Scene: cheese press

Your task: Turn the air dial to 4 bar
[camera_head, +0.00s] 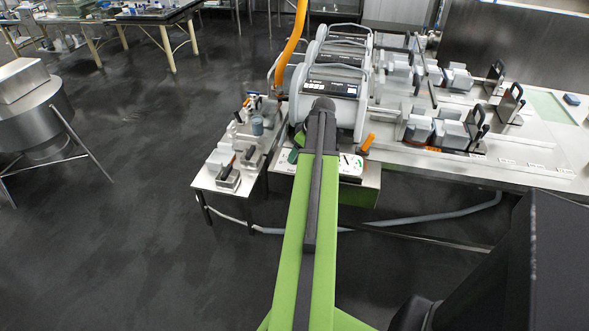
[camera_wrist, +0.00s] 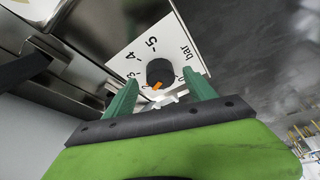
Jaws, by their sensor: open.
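The air dial is a round black knob (camera_wrist: 160,72) with an orange pointer mark, on a white scale plate (camera_wrist: 172,42) marked "bar" in the wrist view. The pointer faces the lower edge of the picture, away from the 4 and 5. The number it points at is hard to read. My gripper (camera_wrist: 160,78) is open, with one teal finger on each side of the knob. The knob sits between the fingertips; I cannot tell whether they touch it.
Grey machines with curved handles (camera_head: 330,85) stand behind my arm. A steel bench with clamp-like presses (camera_head: 440,130) is to the right, and a small side table (camera_head: 228,178) to the left. A grey hose (camera_head: 430,218) runs below.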

